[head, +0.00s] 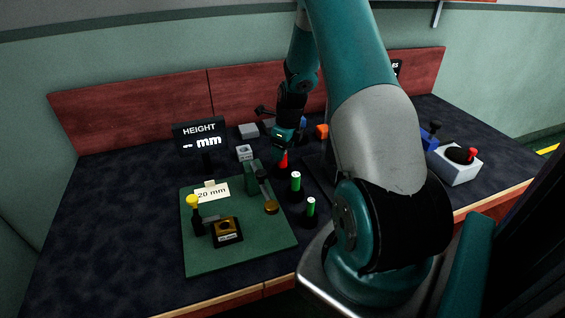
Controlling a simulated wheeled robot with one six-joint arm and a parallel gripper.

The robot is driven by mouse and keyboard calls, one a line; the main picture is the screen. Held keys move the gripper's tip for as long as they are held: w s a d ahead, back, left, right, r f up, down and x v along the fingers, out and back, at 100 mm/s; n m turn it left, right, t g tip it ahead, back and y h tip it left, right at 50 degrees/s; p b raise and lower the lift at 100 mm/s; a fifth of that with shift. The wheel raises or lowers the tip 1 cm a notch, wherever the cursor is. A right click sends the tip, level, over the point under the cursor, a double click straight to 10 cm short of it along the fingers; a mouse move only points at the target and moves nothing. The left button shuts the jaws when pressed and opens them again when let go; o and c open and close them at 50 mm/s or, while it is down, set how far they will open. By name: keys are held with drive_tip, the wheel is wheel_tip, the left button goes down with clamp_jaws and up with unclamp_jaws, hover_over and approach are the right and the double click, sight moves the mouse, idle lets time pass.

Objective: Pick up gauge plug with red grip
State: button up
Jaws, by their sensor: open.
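The gauge plug with the red grip (283,161) stands on the dark table near the middle, directly below my gripper in the picture. Its lower part is hard to make out against the dark top. My gripper (284,149) points down over the red grip, with its jaws open. The fingertips are small and dark here, so I cannot tell whether they are around the grip or just above it.
Two green-gripped plugs (296,181) stand in front of the red one. A green mat (260,249) with a gauge fixture lies to the left. A height display (199,130) stands behind. A grey button box (458,169) is at right. The table's left is clear.

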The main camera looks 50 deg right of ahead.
drive_tip(key=f, duration=0.4)
drive_tip(key=shift+w+f+p, duration=0.3)
drive_tip(key=shift+f+p, duration=0.05)
drive_tip(key=shift+c, duration=0.3)
drive_tip(key=c, duration=1)
drive_tip(key=shift+r, duration=0.1)
drive_tip(key=shift+c, duration=0.2)
